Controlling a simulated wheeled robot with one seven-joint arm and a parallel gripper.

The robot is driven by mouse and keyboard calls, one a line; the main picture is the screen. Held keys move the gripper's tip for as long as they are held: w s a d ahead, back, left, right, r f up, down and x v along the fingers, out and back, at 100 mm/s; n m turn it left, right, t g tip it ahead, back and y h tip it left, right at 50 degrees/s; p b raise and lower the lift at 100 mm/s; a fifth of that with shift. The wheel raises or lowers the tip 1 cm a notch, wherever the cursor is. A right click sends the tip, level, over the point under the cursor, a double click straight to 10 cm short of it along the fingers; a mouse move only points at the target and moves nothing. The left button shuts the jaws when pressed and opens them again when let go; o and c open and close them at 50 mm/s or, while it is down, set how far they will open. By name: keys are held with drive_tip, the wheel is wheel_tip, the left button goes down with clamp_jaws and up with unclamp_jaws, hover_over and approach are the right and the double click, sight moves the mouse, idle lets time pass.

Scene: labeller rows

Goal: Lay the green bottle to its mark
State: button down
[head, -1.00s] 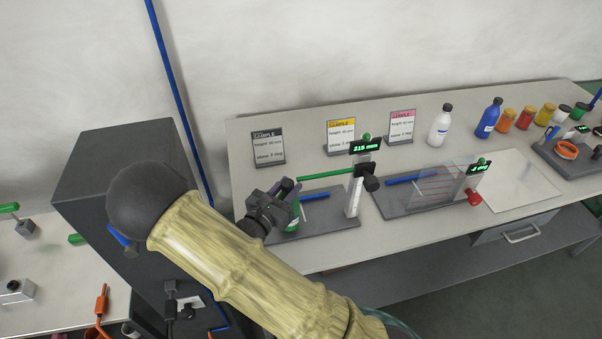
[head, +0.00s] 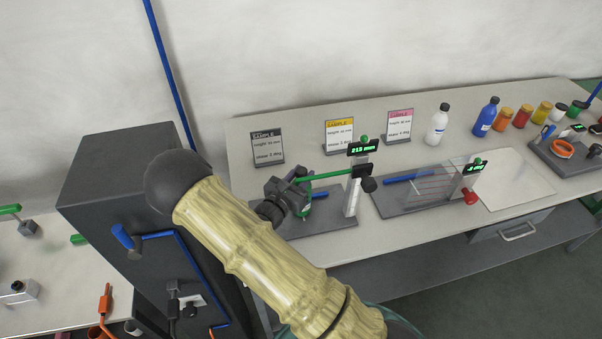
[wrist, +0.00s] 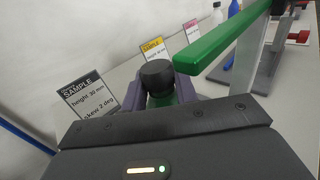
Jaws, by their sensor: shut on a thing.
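My gripper (head: 301,195) is shut on the green bottle. In the wrist view the bottle's dark cap (wrist: 157,76) and green shoulder (wrist: 162,100) show between the purple fingers. In the head view the bottle (head: 306,208) is mostly hidden behind my gripper. It is over the left end of a grey labeller base (head: 330,222); I cannot tell if it touches it. The green bar (head: 325,175) reaches from the white post toward the bottle. In the wrist view the green bar (wrist: 222,42) is close by, right of the cap. The display (head: 363,148) reads about 213 mm.
Three sample cards, black (head: 267,147), yellow (head: 339,136) and pink (head: 398,126), stand behind. A second labeller (head: 425,202) with a clear panel is to the right. White (head: 437,127) and blue (head: 485,119) bottles and several jars stand at the back right. A pale mat (head: 512,180) is bare.

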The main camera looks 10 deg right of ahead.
drive_tip(key=shift+f, duration=0.15)
drive_tip(key=c, duration=1.1)
unclamp_jaws()
drive_tip(key=b+v, duration=0.3)
drive_tip(key=v, duration=0.9)
drive_tip(key=shift+r, duration=0.2)
